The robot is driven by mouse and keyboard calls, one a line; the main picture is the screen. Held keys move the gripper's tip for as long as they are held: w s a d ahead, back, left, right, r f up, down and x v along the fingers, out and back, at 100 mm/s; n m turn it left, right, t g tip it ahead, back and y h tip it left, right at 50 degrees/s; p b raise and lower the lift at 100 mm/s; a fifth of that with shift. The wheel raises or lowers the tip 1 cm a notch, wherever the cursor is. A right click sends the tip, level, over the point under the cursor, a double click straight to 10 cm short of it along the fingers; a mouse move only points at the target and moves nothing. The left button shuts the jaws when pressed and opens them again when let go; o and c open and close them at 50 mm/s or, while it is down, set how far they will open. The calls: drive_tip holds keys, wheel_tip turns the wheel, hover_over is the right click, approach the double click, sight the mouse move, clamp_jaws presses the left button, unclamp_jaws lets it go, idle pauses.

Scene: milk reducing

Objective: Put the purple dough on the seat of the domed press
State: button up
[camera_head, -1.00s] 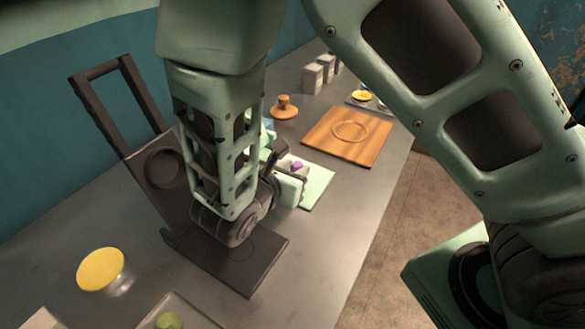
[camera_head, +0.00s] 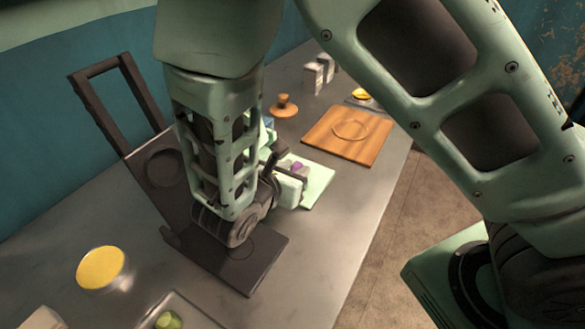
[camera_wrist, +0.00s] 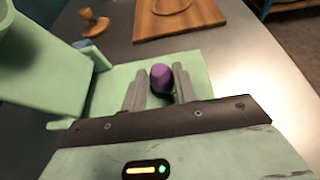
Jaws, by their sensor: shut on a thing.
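The purple dough (camera_wrist: 161,78) is a small rounded lump between the fingertips of my gripper (camera_wrist: 160,90) in the wrist view. My gripper is shut on it. The dough (camera_head: 297,166) shows as a small spot in the head view. Beneath it is a pale green press with a flat base plate (camera_wrist: 203,65) and a raised panel (camera_wrist: 38,65); the gap between dough and plate is unclear. A dark press (camera_head: 215,268) stands open nearer, with round marks on its base and raised lid. My arm hides part of both presses, and I cannot tell which one is domed.
A wooden board (camera_head: 345,135) with a round groove lies beyond the green press. A wooden knobbed piece (camera_head: 284,106) stands to its left. A yellow-topped round container (camera_head: 102,268) and a tray with a green lump (camera_head: 168,320) are at the near left. The table's right edge is clear.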

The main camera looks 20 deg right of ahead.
drive_tip(key=o, duration=1)
